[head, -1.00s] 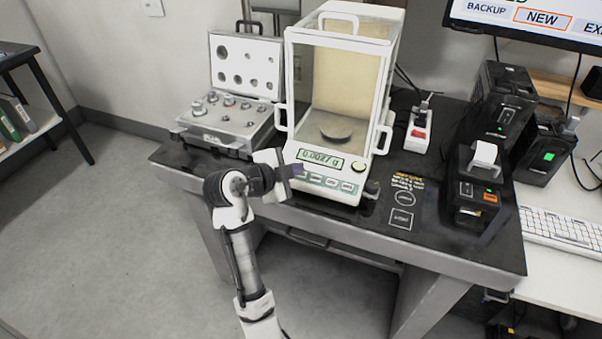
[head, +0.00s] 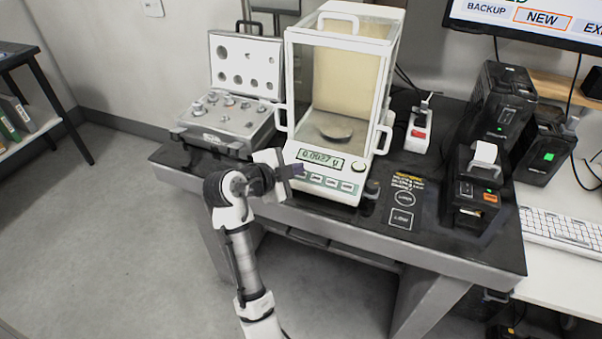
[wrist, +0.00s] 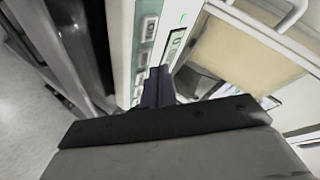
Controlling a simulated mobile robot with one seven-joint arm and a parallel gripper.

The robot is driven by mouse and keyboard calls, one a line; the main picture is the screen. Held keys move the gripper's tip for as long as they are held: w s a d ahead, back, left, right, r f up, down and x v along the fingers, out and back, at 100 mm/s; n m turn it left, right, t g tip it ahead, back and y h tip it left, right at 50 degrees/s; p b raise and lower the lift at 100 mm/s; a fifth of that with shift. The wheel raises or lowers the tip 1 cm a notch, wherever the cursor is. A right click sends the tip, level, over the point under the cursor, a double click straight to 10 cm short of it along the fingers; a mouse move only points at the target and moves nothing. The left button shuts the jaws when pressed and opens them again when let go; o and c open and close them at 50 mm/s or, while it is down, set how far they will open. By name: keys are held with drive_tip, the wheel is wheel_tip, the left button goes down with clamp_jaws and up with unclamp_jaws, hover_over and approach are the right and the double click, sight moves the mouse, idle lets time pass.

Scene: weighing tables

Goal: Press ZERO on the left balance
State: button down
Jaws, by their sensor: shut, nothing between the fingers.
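The balance (head: 345,100) is a white glass-walled case with a round pan (head: 334,129) inside and stands on the dark table. Its display (head: 320,160) reads about 0.0027 g, and a row of buttons (head: 331,184) lies below it. My gripper (head: 296,170) is shut and empty at the left end of the front panel, covering the leftmost part of the button row. In the wrist view, my gripper's dark fingertips (wrist: 158,88) are together beside the display (wrist: 176,42) and buttons (wrist: 146,40). I cannot tell whether they touch the panel.
An open weight case (head: 225,115) sits left of the balance. A small printer (head: 478,185), black boxes (head: 502,95) and a red-switched power strip (head: 417,130) are to the right. The table's front edge (head: 440,258) lies below my arm's reach.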

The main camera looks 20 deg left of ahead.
drive_tip(key=shift+f, duration=0.15)
drive_tip(key=shift+w+f+b, duration=0.15)
drive_tip(key=shift+f+b, duration=0.1)
drive_tip(key=shift+b, duration=0.35)
drive_tip(key=shift+w+f+b, duration=0.1)
drive_tip(key=shift+f+b, duration=0.25)
drive_tip(key=shift+b, duration=0.1)
idle(0.5)
drive_tip(key=shift+r, duration=0.1)
drive_tip(key=shift+s+r+p, duration=0.25)
drive_tip(key=shift+r+p, duration=0.05)
drive_tip(key=shift+r, duration=0.35)
drive_tip(key=r+p, duration=0.1)
drive_tip(key=s+r, duration=0.1)
drive_tip(key=r, duration=0.1)
drive_tip(key=r+p, duration=0.1)
drive_tip(key=shift+s+r+p, duration=0.3)
drive_tip(key=shift+s+r, duration=0.05)
drive_tip(key=shift+s, duration=0.05)
idle(0.8)
